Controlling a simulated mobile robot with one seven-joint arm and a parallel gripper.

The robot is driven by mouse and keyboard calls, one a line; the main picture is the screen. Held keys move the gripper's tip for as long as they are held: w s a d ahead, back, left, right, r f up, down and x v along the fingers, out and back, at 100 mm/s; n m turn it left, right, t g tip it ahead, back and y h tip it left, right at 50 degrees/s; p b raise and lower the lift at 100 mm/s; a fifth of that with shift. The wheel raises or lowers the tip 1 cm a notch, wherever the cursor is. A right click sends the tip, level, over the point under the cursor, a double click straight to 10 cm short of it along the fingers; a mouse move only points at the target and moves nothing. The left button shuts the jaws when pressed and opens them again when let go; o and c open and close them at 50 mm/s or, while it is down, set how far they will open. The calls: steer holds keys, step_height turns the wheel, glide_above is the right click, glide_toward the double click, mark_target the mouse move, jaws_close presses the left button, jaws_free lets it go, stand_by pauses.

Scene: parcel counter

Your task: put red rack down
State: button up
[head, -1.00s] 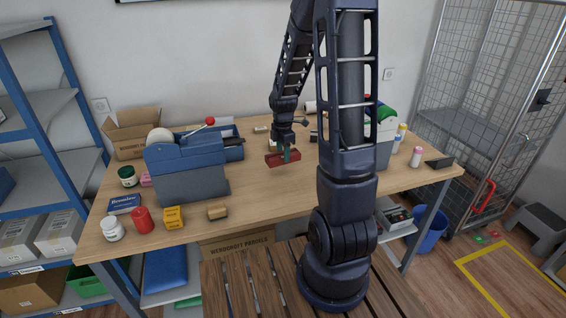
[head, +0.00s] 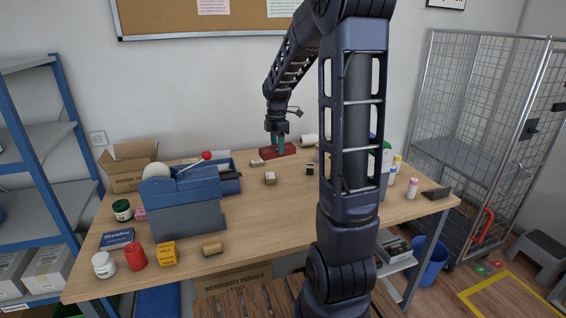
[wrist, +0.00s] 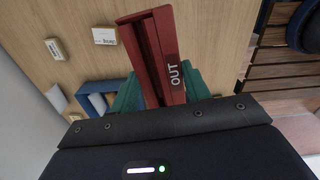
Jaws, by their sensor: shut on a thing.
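The red rack (head: 290,149) is a long narrow piece with a groove and the word OUT on its side. In the head view it is at the back of the wooden table (head: 300,215), near the wall. My gripper (head: 279,146), with teal fingers, is shut on it from above. In the wrist view the rack (wrist: 155,50) sticks out from between the fingers of my gripper (wrist: 160,92). I cannot tell whether its underside touches the tabletop.
Small blocks (head: 270,178) lie just in front of the rack. A blue tape dispenser (head: 185,200) stands to the left, and a white roll (head: 309,141) lies behind to the right. The middle and front of the table are largely bare.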

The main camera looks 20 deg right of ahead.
steer(key=w+d, duration=0.5)
steer(key=w, duration=0.6)
steer(key=w+d+f+m, duration=0.1)
steer(key=w+d, duration=0.3)
steer(key=w, duration=0.7)
steer(key=w+d, duration=0.5)
steer(key=w, duration=0.6)
step_height(320, 180, down, 20)
steer(key=shift+s+a+r, duration=0.1)
steer(key=o, duration=1.2)
steer(key=shift+f, duration=0.25)
steer(key=shift+o, duration=0.2)
steer(key=shift+r, duration=0.15)
